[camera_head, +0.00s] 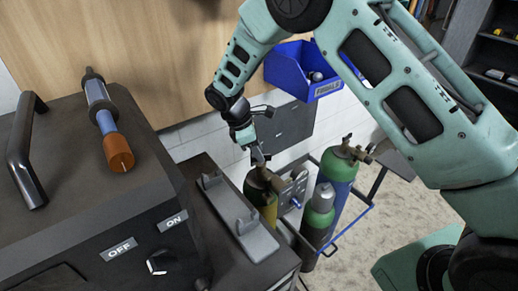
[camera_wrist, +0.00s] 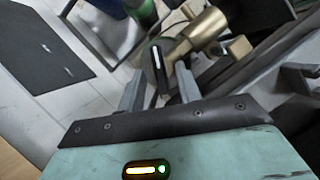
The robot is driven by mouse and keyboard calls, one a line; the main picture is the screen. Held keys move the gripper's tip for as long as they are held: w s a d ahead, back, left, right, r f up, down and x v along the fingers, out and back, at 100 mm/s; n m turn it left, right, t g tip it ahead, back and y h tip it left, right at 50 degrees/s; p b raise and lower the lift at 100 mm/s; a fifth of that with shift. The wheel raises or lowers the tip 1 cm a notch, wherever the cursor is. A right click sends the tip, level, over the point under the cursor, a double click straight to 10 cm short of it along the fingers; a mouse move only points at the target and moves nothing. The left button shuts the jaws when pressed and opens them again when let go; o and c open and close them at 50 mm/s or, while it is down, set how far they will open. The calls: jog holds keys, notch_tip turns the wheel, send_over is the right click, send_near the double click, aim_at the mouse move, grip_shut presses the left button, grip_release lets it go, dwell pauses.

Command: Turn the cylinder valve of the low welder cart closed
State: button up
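The low welder cart (camera_head: 350,222) holds several gas cylinders in the head view. My gripper (camera_head: 257,157) is at the top of the yellow-green cylinder (camera_head: 265,207), pointing down at its valve. In the wrist view, my gripper (camera_wrist: 158,80) has its two grey fingers spread apart. A dark valve handle (camera_wrist: 160,72) with a white stripe lies between them, and gaps seem to show on both sides. A brass valve body (camera_wrist: 205,32) is just beyond the right finger. Contact with the handle cannot be made out.
A green cylinder (camera_head: 319,212) and a blue-green cylinder (camera_head: 338,178) stand to the right. A dark machine (camera_head: 90,200) with ON and OFF labels fills the left. A grey bracket (camera_head: 235,215) lies beside the cart. A blue bin (camera_head: 290,70) hangs behind.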

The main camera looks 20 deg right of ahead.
jog(key=shift+d+f, duration=0.3)
jog(key=shift+f, duration=0.35)
grip_shut()
